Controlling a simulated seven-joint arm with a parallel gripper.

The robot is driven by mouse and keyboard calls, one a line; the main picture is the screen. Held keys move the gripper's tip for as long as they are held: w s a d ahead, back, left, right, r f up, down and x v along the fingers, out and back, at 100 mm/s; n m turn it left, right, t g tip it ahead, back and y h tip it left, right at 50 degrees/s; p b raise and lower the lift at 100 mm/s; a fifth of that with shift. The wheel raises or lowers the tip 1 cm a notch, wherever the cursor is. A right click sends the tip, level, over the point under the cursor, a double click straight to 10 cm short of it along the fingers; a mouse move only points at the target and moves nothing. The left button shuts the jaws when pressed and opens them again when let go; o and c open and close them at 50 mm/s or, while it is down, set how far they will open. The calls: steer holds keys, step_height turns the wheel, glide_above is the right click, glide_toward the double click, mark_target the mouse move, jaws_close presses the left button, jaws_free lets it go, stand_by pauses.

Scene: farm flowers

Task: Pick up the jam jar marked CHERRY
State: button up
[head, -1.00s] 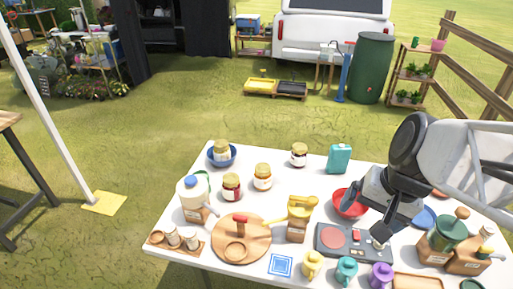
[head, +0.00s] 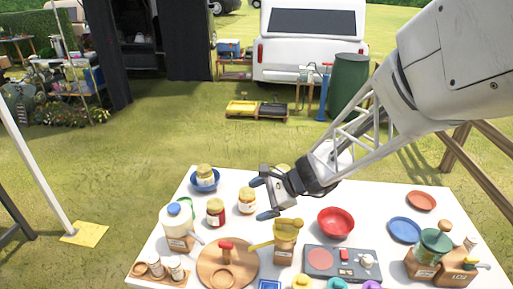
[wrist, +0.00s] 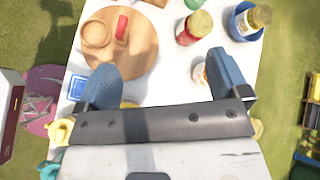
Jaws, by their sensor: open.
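Several jam jars with yellowish lids stand on the white table (head: 425,260); their labels are too small to read. A dark red jar (head: 215,212) stands left of the gripper and also shows in the wrist view (wrist: 190,32). An orange-toned jar (head: 247,201) is just left of the fingers; in the wrist view it (wrist: 200,75) is partly hidden by the right finger. Another jar (head: 204,173) sits in a blue bowl (head: 205,187). A further jar (head: 283,169) shows only its top behind my gripper. My gripper (head: 262,199) is open and empty above the table.
Cups line the front edge.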

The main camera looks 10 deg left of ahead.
mark_target(216, 203)
steer(key=w+a+f+m+t+y, duration=0.2)
steer(key=w+a+f+m, duration=0.6)
steer(key=f, duration=0.4)
steer(key=shift+w+a+t+y, duration=0.3)
steer(key=shift+w+a+y, duration=0.15)
steer(key=shift+a, duration=0.65)
steer(key=shift+a, duration=0.1)
steer(key=shift+x, duration=1.15)
steer(key=shift+w, duration=0.1)
steer(key=shift+x, duration=2.6)
steer(key=shift+w, duration=0.15)
steer(key=c, duration=1.3)
